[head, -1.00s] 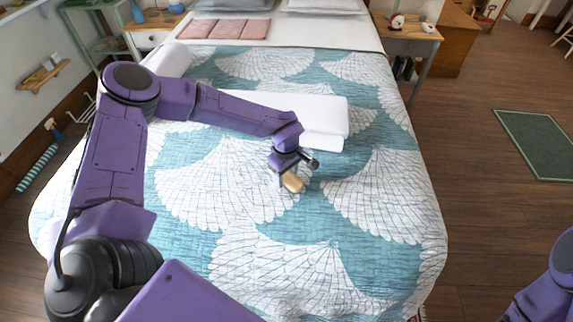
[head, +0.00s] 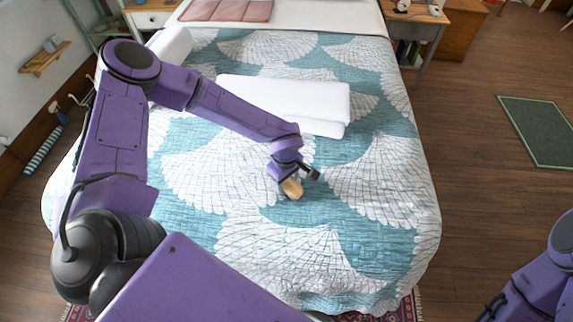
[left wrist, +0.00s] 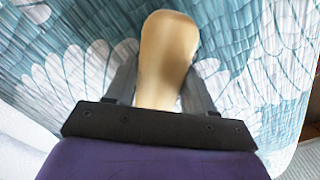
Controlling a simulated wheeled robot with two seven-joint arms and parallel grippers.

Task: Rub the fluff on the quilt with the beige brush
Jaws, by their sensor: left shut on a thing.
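The beige brush (head: 292,188) is in my left gripper (head: 284,182), low over the middle of the quilt (head: 285,260). In the left wrist view the brush (left wrist: 167,55) stands between the two fingers of my left gripper (left wrist: 165,90), which are shut on it. I cannot tell whether the brush touches the quilt. The quilt is teal with white fan shapes. I cannot make out any fluff on it; the brush or gripper may hide it. Of my right arm, only part shows at the lower right of the head view, with its gripper out of view.
White folded bedding (head: 290,102) lies on the bed behind my left gripper, and a white roll (head: 172,45) lies at the left. A pink folded cloth (head: 227,10) is near the head of the bed. A green mat (head: 538,130) lies on the floor at right. The quilt's front is clear.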

